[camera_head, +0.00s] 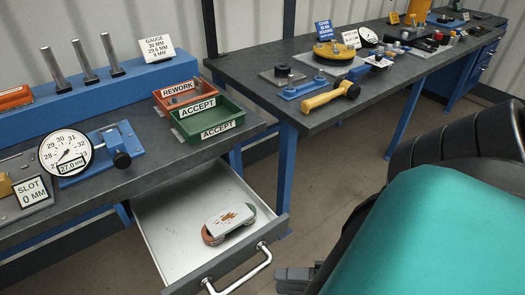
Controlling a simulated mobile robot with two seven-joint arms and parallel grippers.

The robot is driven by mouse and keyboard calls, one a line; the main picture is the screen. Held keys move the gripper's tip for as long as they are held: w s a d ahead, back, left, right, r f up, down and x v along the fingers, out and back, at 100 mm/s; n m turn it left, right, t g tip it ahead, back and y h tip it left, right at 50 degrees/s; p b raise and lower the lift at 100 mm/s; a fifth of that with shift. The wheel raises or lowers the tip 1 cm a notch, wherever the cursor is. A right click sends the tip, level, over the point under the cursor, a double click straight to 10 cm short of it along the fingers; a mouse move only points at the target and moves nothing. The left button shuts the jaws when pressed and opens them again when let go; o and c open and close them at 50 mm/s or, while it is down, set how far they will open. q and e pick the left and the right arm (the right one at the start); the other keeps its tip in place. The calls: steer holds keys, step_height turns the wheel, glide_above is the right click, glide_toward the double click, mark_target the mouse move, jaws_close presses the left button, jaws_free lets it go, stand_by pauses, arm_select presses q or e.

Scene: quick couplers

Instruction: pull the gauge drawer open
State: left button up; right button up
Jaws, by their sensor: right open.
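The gauge drawer (159,233) is under the left bench and stands pulled out, with its light interior showing. A grey metal bar handle (240,270) is on its dark front panel. A rounded grey piece with rusty marks and red and green ends (229,222) lies inside. My right gripper (284,279) is at the bottom, just right of the handle and apart from it in the picture. It is open, with nothing seen between its fingers; much of it is hidden behind my arm. My left gripper is not in view.
On the left bench are a dial gauge (66,152), a red REWORK tray (177,93), a green ACCEPT tray (212,121) and a blue block with upright pins (125,86). A second bench (262,82) with tools stands behind right. Bare floor (345,165) lies between.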

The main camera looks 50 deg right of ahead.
steer(key=v, duration=0.3)
steer(key=shift+s+d, duration=0.1)
steer(key=shift+s, duration=0.05)
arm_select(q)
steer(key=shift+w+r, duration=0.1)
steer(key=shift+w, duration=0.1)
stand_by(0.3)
